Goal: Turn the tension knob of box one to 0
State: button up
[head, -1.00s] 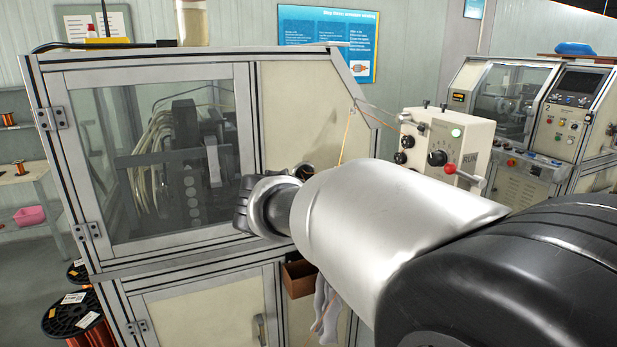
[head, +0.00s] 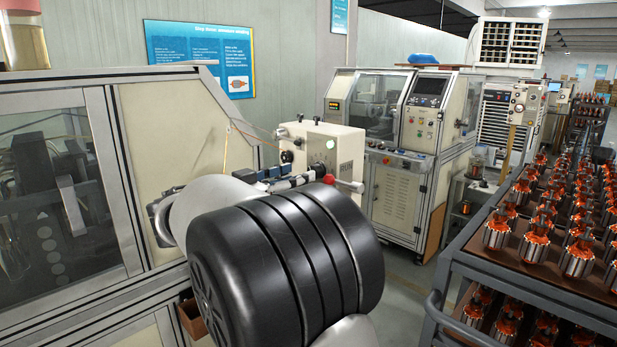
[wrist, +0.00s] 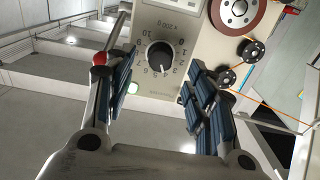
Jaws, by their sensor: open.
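The cream tension box (head: 335,138) stands at the right end of the nearest machine, its lower part hidden behind my arm. In the wrist view its face shows a round black tension knob (wrist: 160,57) inside a printed scale from 0 to 10. The white pointer mark faces down and slightly right in that picture, near 4. My gripper (wrist: 163,88) is open, its blue-padded fingers on either side of the knob's line, apart from it and empty. In the head view my gripper (head: 292,178) is just in front of the box, and the knob is mostly hidden.
A red-ball lever (wrist: 100,59) is close by my left finger in the wrist view. A reddish wheel (wrist: 232,14), small black pulleys (wrist: 250,50) and orange wire are at the right. A second machine (head: 395,185) stands behind; a rack of armatures (head: 480,262) is at right.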

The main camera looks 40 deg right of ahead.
jog(key=d, duration=0.5)
jog(key=shift+w, duration=0.25)
jog(key=shift+c, duration=0.6)
jog(key=c, duration=0.9)
